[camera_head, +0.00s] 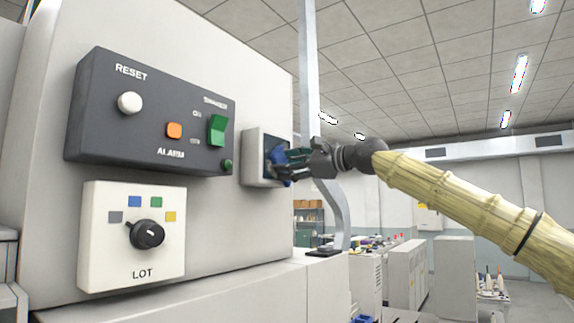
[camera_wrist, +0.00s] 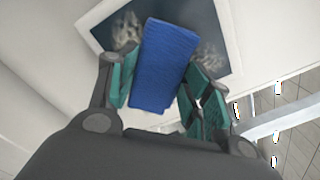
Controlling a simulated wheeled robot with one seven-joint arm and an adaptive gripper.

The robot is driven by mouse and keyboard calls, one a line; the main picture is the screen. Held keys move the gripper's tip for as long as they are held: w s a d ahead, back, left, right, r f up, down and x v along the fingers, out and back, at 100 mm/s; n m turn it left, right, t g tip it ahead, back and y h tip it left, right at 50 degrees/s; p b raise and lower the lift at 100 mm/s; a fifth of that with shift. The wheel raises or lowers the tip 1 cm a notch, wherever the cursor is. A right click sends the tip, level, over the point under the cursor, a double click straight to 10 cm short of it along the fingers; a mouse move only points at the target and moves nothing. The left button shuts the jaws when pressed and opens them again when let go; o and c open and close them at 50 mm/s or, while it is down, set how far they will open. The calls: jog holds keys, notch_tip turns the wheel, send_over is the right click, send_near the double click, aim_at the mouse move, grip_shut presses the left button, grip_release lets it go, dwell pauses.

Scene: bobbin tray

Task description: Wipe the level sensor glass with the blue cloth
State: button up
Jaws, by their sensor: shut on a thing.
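The blue cloth (camera_wrist: 163,68) is gripped between the green-padded fingers of my gripper (camera_wrist: 160,95). In the head view the cloth (camera_head: 283,172) shows partly behind the fingers of my gripper (camera_head: 282,163). The level sensor is a white-framed box (camera_head: 255,160) on the machine's side wall. Its dark glass (camera_wrist: 206,22) lies right behind the cloth in the wrist view, with pale smudges on both sides of the cloth. The cloth overlaps the glass and looks very near it or touching; I cannot tell which.
Left of the sensor is a dark control panel (camera_head: 100,135) with a white RESET knob, an orange alarm button and a green switch. Below it is a LOT dial plate (camera_head: 110,255). A grey metal post (camera_head: 309,70) stands close beside the sensor, near my gripper.

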aim_at(280, 156)
jog(key=shift+w+d, duration=1.2)
jog(key=shift+w, duration=0.45)
jog(key=shift+s+a+r+b, duration=0.5)
jog(key=shift+s+a, duration=0.1)
jog(key=shift+s, duration=0.2)
jog(key=shift+s+a+r+b, duration=0.45)
jog(key=shift+s+a, duration=0.1)
jog(key=shift+s, duration=0.2)
jog(key=shift+s+f, duration=0.1)
jog(key=shift+s+a+b, duration=0.75)
jog(key=shift+s+a, duration=0.35)
jog(key=shift+s, duration=0.3)
jog(key=shift+s, duration=0.1)
jog(key=shift+s+a+b, duration=0.65)
jog(key=shift+s+a, duration=0.35)
jog(key=shift+s, duration=0.3)
jog(key=shift+r+p, duration=1)
jog(key=shift+p, duration=0.1)
